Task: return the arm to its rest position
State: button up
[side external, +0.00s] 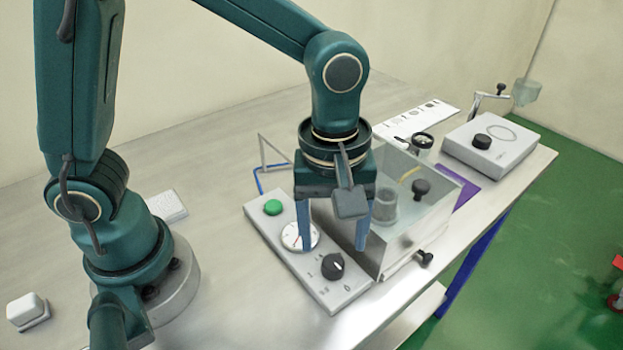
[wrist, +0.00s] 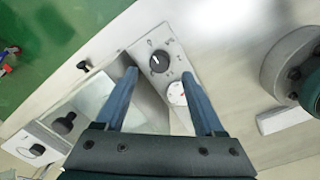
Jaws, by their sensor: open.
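My gripper (side external: 333,232) points down with its two blue fingers apart and nothing between them. In the side view it hangs over the control panel (side external: 338,301), which carries a green button (side external: 272,207), a round gauge (side external: 300,236) and a black knob (side external: 332,266). The fingers partly cover the panel and the front of a clear box (side external: 418,215). In the wrist view the open fingers (wrist: 160,80) frame the panel, with the black knob (wrist: 159,62) and gauge (wrist: 177,94) between them. I cannot tell how high the fingertips are above the panel.
The clear box with a black lid knob (side external: 421,188) stands right beside my gripper. Further back are a grey unit with a black knob (side external: 490,147), a white picture strip (side external: 420,118) and a purple mat (side external: 466,193). Free table lies left of the panel.

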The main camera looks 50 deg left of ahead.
jog(key=s+a+r+m+t, duration=0.5)
jog(key=s+a+r+m, duration=0.1)
jog(key=a+m, duration=0.4)
jog(key=shift+s+a+r, duration=0.2)
jog(key=shift+a+r, duration=0.45)
jog(key=shift+r, duration=0.1)
